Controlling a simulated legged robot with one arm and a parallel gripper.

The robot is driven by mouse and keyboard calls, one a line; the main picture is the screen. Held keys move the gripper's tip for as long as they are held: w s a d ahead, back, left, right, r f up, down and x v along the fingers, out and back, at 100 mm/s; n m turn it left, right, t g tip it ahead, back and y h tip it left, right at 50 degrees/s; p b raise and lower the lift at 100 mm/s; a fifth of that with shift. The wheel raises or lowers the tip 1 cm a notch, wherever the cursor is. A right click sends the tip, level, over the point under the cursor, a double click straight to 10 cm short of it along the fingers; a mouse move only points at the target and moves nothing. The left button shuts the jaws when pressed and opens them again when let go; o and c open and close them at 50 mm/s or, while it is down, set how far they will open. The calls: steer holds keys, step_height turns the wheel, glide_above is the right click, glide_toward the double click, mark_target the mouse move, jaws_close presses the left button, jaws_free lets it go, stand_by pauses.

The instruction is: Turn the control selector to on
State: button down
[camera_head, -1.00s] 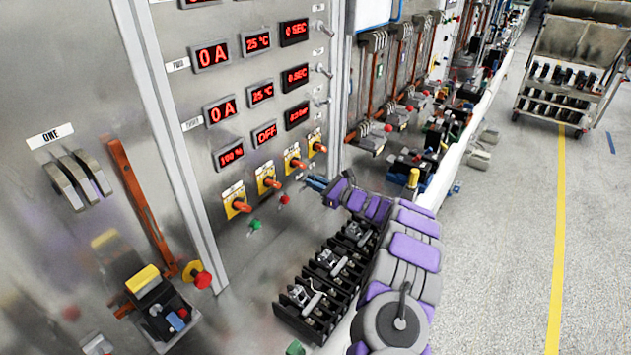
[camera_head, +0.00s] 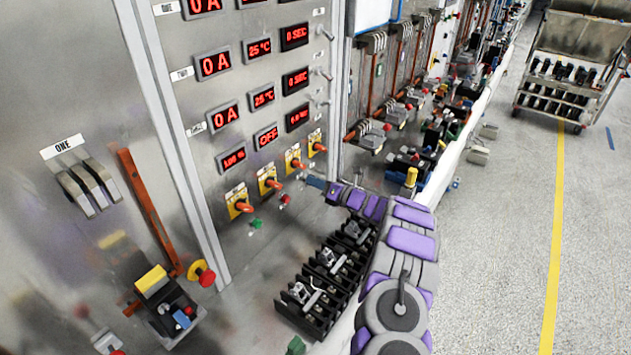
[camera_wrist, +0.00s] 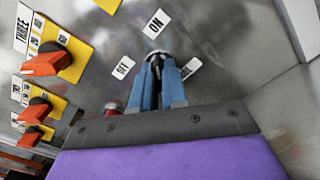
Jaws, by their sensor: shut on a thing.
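The control selector (camera_wrist: 156,55) is a small dark knob with a shiny rim on the metal panel in the wrist view. An OFF label (camera_wrist: 122,67) sits to its left, an ON label (camera_wrist: 156,22) above it, and a third, unreadable label (camera_wrist: 191,68) to its right. The blue fingers of my gripper (camera_wrist: 158,68) are shut around the knob and hide most of it, so its pointing direction is unclear. In the head view my gripper (camera_head: 316,183) reaches the panel right of the orange rotary handles, and the selector is hidden there.
Orange handles on yellow plates (camera_head: 239,201) line the panel near my gripper, with a green button (camera_head: 257,223) and a red button (camera_head: 285,199) below. Black breaker units (camera_head: 324,283) stand beside my arm. A red display reads OFF (camera_head: 265,136).

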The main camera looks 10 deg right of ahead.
steer(key=shift+w+d+r+m, duration=0.1)
steer(key=shift+d+r+m, duration=0.05)
steer(key=shift+m, duration=0.55)
steer(key=c, duration=1.2)
jaws_free()
steer(key=shift+w, duration=0.15)
steer(key=shift+o, duration=0.2)
steer(key=p+v, duration=0.1)
steer(key=v, duration=1.6)
steer(key=shift+s+d+p, duration=0.2)
steer(key=shift+s+p, duration=0.05)
steer(key=shift+p, duration=0.1)
